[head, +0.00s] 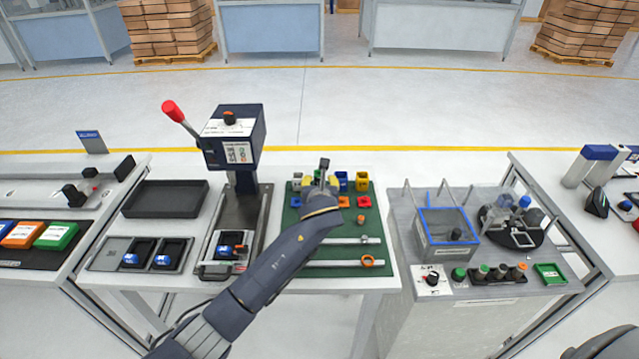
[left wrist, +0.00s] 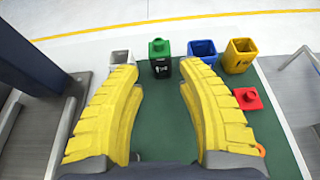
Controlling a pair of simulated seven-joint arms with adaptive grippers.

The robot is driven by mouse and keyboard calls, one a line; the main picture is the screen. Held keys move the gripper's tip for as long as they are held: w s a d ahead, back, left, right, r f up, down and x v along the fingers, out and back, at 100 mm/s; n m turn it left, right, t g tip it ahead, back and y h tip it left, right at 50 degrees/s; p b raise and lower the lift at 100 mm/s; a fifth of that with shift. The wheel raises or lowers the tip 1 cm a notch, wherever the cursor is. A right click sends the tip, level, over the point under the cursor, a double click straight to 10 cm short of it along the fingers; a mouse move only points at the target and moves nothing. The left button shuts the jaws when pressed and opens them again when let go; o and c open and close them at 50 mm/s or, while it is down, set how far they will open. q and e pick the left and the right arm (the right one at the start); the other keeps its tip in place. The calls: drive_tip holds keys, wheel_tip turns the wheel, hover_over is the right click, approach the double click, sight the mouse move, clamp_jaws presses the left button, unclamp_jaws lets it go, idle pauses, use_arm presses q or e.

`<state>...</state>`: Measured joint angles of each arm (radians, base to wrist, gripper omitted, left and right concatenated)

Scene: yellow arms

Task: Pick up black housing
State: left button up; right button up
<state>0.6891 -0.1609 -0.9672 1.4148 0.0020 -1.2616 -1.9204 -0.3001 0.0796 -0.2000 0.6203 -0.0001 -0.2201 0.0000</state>
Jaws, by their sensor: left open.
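In the left wrist view, a black housing (left wrist: 161,68) with a white mark on its front stands on the green mat (left wrist: 160,112). A green block (left wrist: 159,47) shows just above it, on it or behind it; I cannot tell which. My left gripper (left wrist: 160,85) is open, its yellow fingers spread either side of the housing in the picture, with bare mat between them. In the head view my left gripper (head: 321,185) is over the mat's back part, and my wrist hides most of what lies there. My right gripper is not in view.
A white box (left wrist: 122,57) stands left of the housing; a blue box (left wrist: 202,50) and a yellow box (left wrist: 239,55) stand right. A red block (left wrist: 247,98) is nearer right. A lever press (head: 231,140) rises left of my arm. Dark housings with blue parts (head: 168,256) lie further left.

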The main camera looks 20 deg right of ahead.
sight(320, 175)
use_arm(q)
drive_tip(key=shift+x, duration=4.5)
drive_tip(key=shift+f, duration=0.2)
drive_tip(key=shift+c, duration=0.5)
drive_tip(key=c, duration=0.7)
